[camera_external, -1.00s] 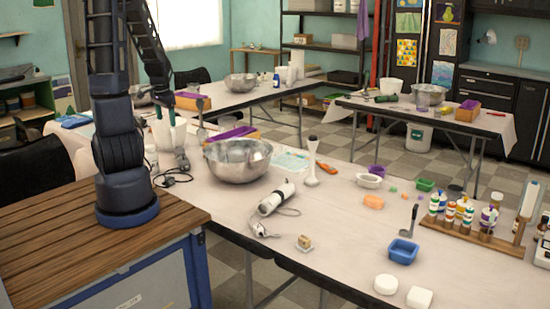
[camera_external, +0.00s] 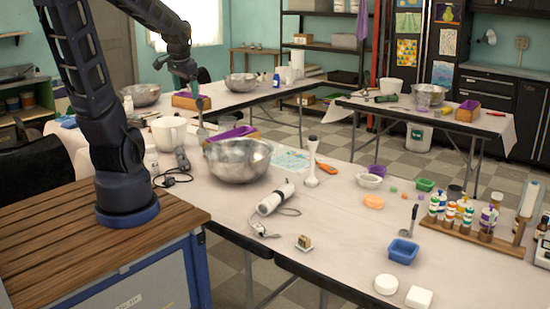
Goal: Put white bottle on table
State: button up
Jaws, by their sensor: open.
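Several white bottle-like things show, and I cannot tell which one the task names. A small white bottle (camera_external: 128,104) stands at the left behind my arm. Another pale bottle (camera_external: 151,158) stands near my base, partly hidden. White bottles (camera_external: 291,76) also stand on the back table. My gripper (camera_external: 196,88) is open and appears empty, raised above the left end of the front table (camera_external: 335,235), up and right of the white pitcher (camera_external: 170,132). Its fingers are small and dark here. It is apart from the bottles in the picture.
A large metal bowl (camera_external: 238,160) and a ladle (camera_external: 201,125) are below my gripper. A rack of coloured bottles (camera_external: 470,232) is at right. The front-middle table has free room.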

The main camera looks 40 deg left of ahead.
jog(key=s+d+r+t+h, duration=0.1)
jog(key=s+d+r+h, duration=0.1)
jog(key=s+d+r, duration=0.4)
jog(key=shift+s+d+t, duration=0.3)
jog(key=shift+s+d, duration=0.6)
jog(key=shift+s, duration=0.3)
